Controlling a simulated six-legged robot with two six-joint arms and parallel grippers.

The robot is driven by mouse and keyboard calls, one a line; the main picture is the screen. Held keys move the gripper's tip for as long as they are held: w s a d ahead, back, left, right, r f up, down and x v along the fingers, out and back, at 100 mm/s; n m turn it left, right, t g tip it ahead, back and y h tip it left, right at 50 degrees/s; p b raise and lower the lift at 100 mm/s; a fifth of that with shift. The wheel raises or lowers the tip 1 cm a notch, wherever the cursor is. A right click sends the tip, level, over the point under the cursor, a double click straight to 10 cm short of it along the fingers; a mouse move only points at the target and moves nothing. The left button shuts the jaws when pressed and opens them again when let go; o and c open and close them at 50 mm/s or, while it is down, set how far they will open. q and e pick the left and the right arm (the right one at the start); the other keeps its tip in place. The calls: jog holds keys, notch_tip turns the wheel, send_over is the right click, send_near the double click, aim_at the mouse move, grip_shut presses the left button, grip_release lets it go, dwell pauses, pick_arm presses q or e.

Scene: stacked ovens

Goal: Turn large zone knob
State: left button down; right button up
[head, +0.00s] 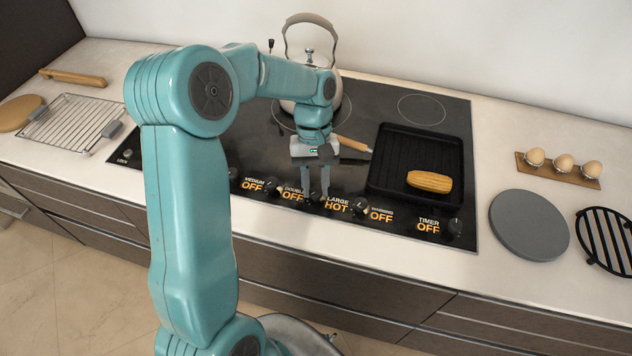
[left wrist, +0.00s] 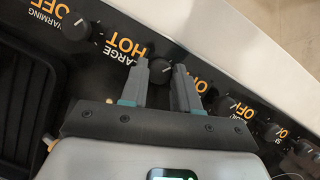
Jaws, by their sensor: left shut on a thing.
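The black cooktop (head: 200,128) has a row of dark knobs with orange labels along its front edge. The large zone label (head: 337,204) reads HOT; the medium, double, warming and timer labels read OFF. My left gripper (head: 316,198) points down at the knob beside the large label. In the left wrist view, the large zone knob (left wrist: 159,69) sits between the fingertips of my left gripper (left wrist: 163,74), which is shut on it. The HOT label (left wrist: 132,45) lies beside it. In the head view the fingers mostly hide this knob. My right gripper is not in view.
Neighbouring knobs (head: 360,205) (left wrist: 77,29) stand close on both sides. A kettle (head: 311,90) stands behind my gripper. Eggs (head: 564,163), a grey disc (head: 528,224) and a wire rack (head: 70,122) lie on the counter.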

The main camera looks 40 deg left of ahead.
pick_arm(q)
jog(key=shift+w+a+r+n, duration=0.1)
jog(key=shift+a+n, duration=0.05)
jog(key=shift+n, duration=0.25)
jog(key=c, duration=0.8)
grip_release()
jog(key=v, duration=0.8)
jog(key=p+v, duration=0.1)
jog(key=v, duration=0.7)
jog(key=shift+a+r, duration=0.1)
jog(key=shift+a, duration=0.1)
jog(key=shift+s, duration=0.25)
